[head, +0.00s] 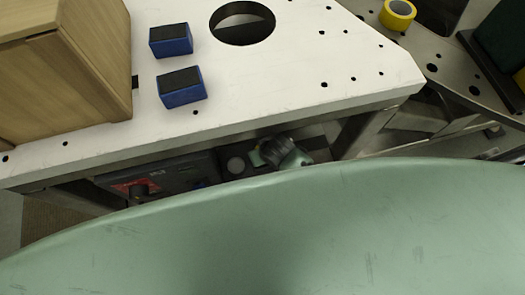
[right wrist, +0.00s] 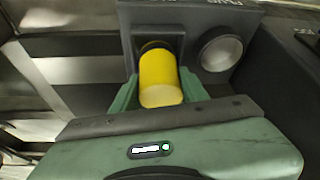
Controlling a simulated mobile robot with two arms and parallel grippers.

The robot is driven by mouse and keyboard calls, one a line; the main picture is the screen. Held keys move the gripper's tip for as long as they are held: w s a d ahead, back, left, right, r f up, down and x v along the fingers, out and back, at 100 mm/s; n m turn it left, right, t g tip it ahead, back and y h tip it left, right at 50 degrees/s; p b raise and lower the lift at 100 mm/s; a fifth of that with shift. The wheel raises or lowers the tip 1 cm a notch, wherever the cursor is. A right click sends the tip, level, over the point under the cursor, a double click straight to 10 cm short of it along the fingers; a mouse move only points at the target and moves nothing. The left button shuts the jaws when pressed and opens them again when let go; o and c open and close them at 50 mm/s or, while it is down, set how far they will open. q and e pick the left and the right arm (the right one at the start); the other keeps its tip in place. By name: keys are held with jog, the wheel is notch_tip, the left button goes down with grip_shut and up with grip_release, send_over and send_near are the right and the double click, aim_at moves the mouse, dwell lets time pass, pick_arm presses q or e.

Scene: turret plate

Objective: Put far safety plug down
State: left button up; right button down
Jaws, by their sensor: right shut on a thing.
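In the right wrist view, a yellow cylindrical safety plug (right wrist: 161,78) sits between the two green fingers of my right gripper (right wrist: 158,90). The gripper is shut on it. The plug's far end is at a dark round opening on a dark grey panel (right wrist: 190,14); I cannot tell whether it is seated in it or just in front. In the head view, a small green and grey part under the table edge (head: 285,155) looks like my right gripper, and the plug cannot be made out there. My left gripper is not in view.
A pale round fitting (right wrist: 220,50) is right of the plug on the panel. The white table (head: 300,65) overhangs this area, carrying two blue blocks (head: 172,41) (head: 182,92) and a wooden box (head: 60,75). A yellow ring (head: 397,14) lies at upper right.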

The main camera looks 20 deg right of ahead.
jog(key=shift+s+f, duration=0.2)
jog(key=shift+f, duration=0.3)
jog(key=shift+f, duration=0.1)
jog(key=c, duration=0.7)
grip_release()
jog(key=shift+c, duration=0.2)
jog(key=shift+r, duration=0.2)
jog(key=p+v, duration=0.2)
jog(key=v, duration=1)
jog(key=shift+f, duration=0.15)
